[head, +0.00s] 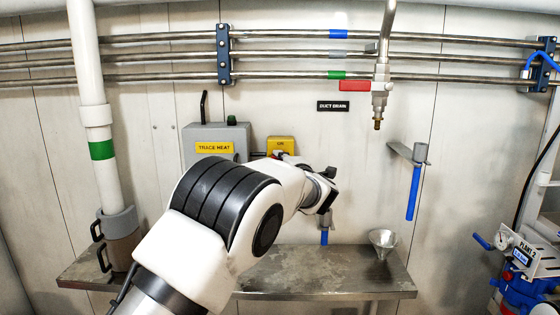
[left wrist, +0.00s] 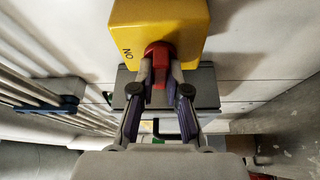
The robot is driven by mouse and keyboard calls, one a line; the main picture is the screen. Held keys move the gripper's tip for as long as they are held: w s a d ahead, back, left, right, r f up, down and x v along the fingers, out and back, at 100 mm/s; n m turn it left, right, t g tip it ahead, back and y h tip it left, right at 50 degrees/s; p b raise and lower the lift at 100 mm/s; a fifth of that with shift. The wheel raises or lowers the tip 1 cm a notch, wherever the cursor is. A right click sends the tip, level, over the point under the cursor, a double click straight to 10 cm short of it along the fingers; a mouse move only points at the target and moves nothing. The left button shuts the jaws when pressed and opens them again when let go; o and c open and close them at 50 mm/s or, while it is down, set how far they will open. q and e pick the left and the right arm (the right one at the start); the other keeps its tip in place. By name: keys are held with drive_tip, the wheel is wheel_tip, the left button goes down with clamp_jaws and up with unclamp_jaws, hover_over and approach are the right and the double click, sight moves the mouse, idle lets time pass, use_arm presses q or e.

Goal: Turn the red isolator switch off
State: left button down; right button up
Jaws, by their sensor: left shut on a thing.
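The isolator is a yellow box on the wall (left wrist: 187,22) with a red switch handle (left wrist: 157,52) on its front. An "ON" marking shows on the box in the left wrist view. In the head view the yellow box (head: 281,142) stands behind my left arm, which covers its lower part. My left gripper (left wrist: 160,76) has its two fingers on either side of the red handle and is shut on it. My right gripper is not in view.
A grey trace heat box (head: 215,138) is left of the isolator. A metal shelf (head: 330,285) below holds a funnel (head: 382,241). A pipe with a red-handled valve (head: 380,85) hangs to the right. Steel pipes (head: 280,54) run across the wall above.

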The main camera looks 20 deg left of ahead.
use_arm(q)
drive_tip(key=shift+n, duration=0.6)
drive_tip(key=shift+f, duration=0.1)
drive_tip(key=shift+g, duration=0.3)
drive_tip(key=c, duration=1.2)
unclamp_jaws()
drive_tip(key=shift+o, duration=0.2)
